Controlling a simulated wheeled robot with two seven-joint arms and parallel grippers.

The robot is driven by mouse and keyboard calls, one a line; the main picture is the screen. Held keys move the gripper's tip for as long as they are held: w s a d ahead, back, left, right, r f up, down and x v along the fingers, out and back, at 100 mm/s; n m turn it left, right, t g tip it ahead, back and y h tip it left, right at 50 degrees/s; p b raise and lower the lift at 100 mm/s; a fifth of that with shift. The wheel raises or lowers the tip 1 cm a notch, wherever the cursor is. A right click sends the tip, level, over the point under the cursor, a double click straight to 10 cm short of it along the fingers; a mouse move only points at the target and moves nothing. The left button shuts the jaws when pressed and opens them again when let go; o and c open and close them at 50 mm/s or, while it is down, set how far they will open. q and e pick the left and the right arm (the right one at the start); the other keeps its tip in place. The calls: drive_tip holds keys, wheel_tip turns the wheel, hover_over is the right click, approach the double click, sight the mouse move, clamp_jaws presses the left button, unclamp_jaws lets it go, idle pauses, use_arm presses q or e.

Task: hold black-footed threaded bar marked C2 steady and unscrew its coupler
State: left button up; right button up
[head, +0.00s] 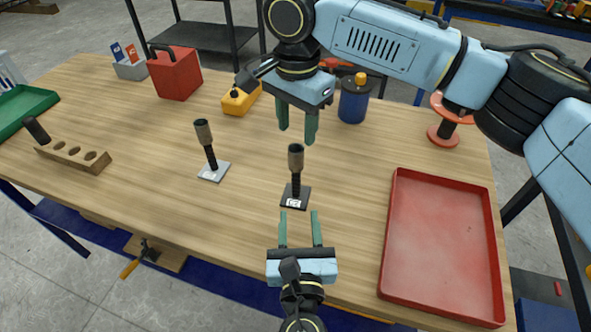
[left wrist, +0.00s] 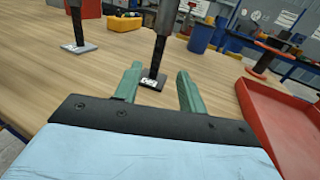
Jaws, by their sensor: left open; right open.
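The black-footed threaded bar (head: 296,187) stands upright on the table with a brown-grey coupler (head: 295,157) on its top. Its black foot (head: 303,203) carries a white label too small to read in the head view; the foot also shows in the left wrist view (left wrist: 149,84). My left gripper (head: 299,214) is open and empty, low at the near side of the foot, its fingers pointing at the bar. My right gripper (head: 297,128) is open and empty, fingers pointing down, above and slightly behind the coupler.
A similar bar (head: 208,145) with a silver foot stands to the left. A red tray (head: 442,245) lies at right. A wooden block with holes (head: 75,155) is at far left. A blue container (head: 354,100), a yellow box (head: 240,100) and a red can (head: 174,75) stand behind.

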sight(296, 179)
use_arm(q)
drive_tip(key=w, duration=1.2)
drive_tip(key=shift+a, duration=0.3)
clamp_jaws()
